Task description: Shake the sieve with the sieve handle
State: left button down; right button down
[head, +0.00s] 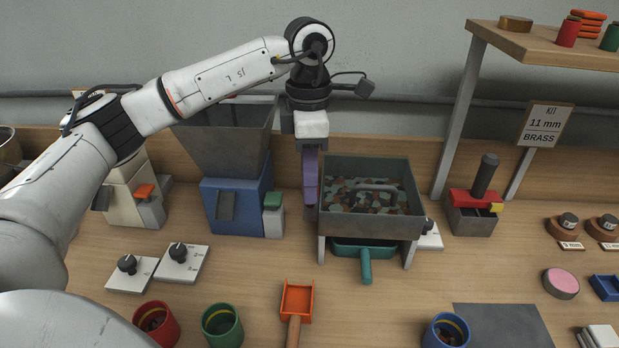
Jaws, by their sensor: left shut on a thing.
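The sieve (413,228) is a grey open-topped box on legs, standing in the middle of the bench. Mixed brown, green and pale pieces lie inside it, with a grey bar across them. My left gripper (311,202) points straight down at the sieve's left side. Its jaws are shut at the sieve handle, which they and the wrist mostly hide. A teal tray (365,262) with a handle sits beneath the sieve. My right gripper is not in view.
A blue machine with a grey hopper (228,140) stands close to the left of my gripper. A red-topped press (474,205) and a shelf post (460,110) stand to the right. An orange scoop (297,300) and several coloured cups lie in front.

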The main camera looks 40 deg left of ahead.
pick_arm(q)
jog(key=s+d, duration=0.3)
jog(key=s, duration=0.2)
jog(key=shift+b, duration=0.45)
jog(key=shift+d, duration=0.1)
jog(key=c, duration=1.5)
grip_release()
jog(key=shift+o, duration=0.2)
notch_tip(320, 180, up, 10)
jog(key=p, duration=0.1)
jog(key=shift+w+r+p, duration=0.15)
jog(key=shift+r+p, duration=0.05)
jog(key=shift+p, duration=0.1)
